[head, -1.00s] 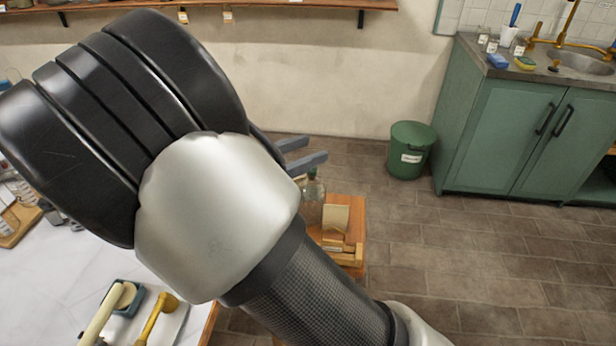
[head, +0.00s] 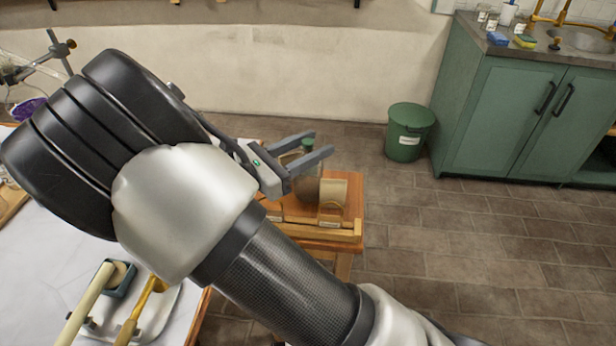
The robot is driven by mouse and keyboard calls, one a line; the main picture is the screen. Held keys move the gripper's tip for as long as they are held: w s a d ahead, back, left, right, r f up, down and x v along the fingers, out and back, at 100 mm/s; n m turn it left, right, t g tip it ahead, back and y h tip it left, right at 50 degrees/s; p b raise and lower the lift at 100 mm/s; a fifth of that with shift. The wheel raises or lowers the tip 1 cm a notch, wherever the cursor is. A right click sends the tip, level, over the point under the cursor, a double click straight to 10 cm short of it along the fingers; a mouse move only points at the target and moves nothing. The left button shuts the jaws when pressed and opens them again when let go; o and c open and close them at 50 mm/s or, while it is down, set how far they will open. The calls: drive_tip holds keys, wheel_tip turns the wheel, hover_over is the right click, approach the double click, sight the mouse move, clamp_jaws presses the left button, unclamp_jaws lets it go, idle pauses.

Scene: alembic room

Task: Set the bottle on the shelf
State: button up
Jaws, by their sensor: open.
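In the picture the fingers lie over the bottle's neck and upper part. I cannot tell whether the neck is between them in depth or touched. Part of the bottle is hidden by the fingers. The wall shelf's board is out of view now; only a bracket end (head: 357,3) shows at the top edge.
A tan cylindrical object (head: 333,191) and a low wooden rail (head: 320,229) sit close to the bottle. A white worktop (head: 45,245) with tools lies at left. A green bin (head: 407,135) and green cabinet (head: 510,115) stand at right. The right floor is clear.

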drive_tip(key=x, duration=0.3)
drive_tip(key=shift+b, duration=0.3)
clamp_jaws()
idle(1.1)
